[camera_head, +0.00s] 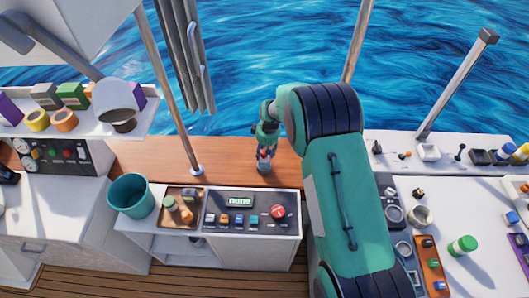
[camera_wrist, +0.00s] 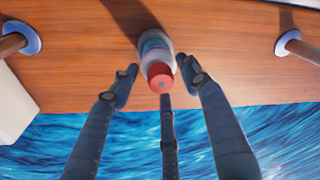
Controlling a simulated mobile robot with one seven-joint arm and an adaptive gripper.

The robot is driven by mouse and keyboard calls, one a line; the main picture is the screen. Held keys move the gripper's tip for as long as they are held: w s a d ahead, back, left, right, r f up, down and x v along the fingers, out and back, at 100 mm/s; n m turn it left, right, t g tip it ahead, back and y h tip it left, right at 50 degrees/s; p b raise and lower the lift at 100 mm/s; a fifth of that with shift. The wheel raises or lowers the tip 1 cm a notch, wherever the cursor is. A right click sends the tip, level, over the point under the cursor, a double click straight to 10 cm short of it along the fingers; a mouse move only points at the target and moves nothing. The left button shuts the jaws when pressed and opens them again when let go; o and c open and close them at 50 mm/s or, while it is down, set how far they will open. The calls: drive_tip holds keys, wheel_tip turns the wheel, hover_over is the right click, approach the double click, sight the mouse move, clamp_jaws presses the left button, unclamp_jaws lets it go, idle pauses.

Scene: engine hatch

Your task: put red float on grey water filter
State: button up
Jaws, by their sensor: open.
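A small upright object with a red top (camera_wrist: 160,76) and a pale grey, blue-banded body (camera_wrist: 155,45) stands on the wooden ledge in the wrist view. I cannot tell whether the red top is a separate float or a cap, or whether the body is a water filter. My gripper (camera_wrist: 150,85) is open, with its fingers spread on both sides of the red top and apparently not closed on it. In the head view my gripper (camera_head: 265,148) reaches down over the ledge, and the small object (camera_head: 264,167) shows just below it, partly hidden.
The wooden ledge (camera_head: 230,165) borders open water. A post (camera_head: 165,90) rises left of my gripper. In front are a control panel (camera_head: 248,226), a brown tray (camera_head: 181,221) with small parts and a teal bucket (camera_head: 131,198). A green-capped jar (camera_head: 462,246) stands at right.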

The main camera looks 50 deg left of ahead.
wheel_tip(320, 180, up, 12)
drive_tip(key=d, duration=0.1)
drive_tip(key=shift+d+b, duration=0.3)
idle(0.3)
idle(0.5)
idle(0.4)
